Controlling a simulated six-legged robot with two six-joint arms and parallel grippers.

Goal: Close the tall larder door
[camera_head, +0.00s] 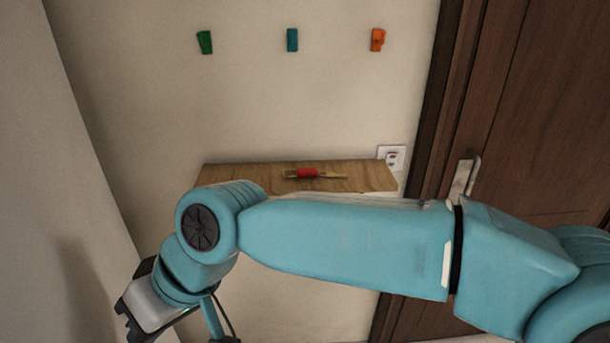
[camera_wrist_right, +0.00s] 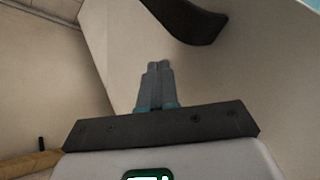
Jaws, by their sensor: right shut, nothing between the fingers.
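A tall pale panel (camera_head: 60,190), which looks like the larder door, stands along the left side of the head view. A pale panel (camera_wrist_right: 245,75) fills the right of the right wrist view, with a dark curved handle (camera_wrist_right: 190,18) at the top. My right gripper (camera_wrist_right: 158,66) is shut and empty, pointing toward this panel below the handle. I see no contact with the handle. In the head view my right arm reaches across from the right, its hand low at the left beside the panel; the fingertips are not clear there. My left gripper is out of view.
A wooden shelf (camera_head: 225,180) holds a red-handled tool (camera_head: 306,173), behind my right arm. Green (camera_head: 205,42), teal (camera_head: 292,40) and orange (camera_head: 377,39) hooks are on the wall. A socket (camera_head: 391,156) and a brown door (camera_head: 540,100) with a lever handle (camera_head: 463,177) are at the right.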

